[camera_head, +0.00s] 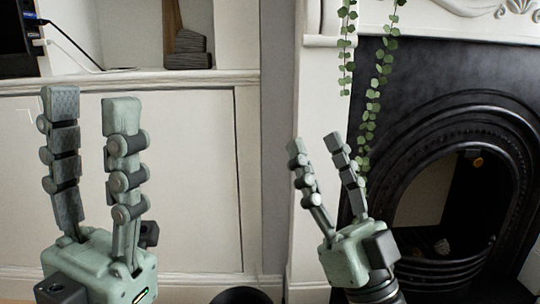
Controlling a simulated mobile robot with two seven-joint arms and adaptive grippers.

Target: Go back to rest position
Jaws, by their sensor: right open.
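My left gripper (92,105) stands upright at the left of the head view, close to the camera. Its two fingers are apart and nothing is between them. My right gripper (316,142) is right of the middle and tilts up to the left. Its fingers are spread and empty. Neither gripper appears to hold anything.
A white cabinet (200,180) with a shelf stands behind my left gripper. A black fireplace (470,120) with a white surround (310,100) is at the right. A green trailing plant (372,105) hangs near my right gripper. A dark round object (245,296) shows at the bottom edge.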

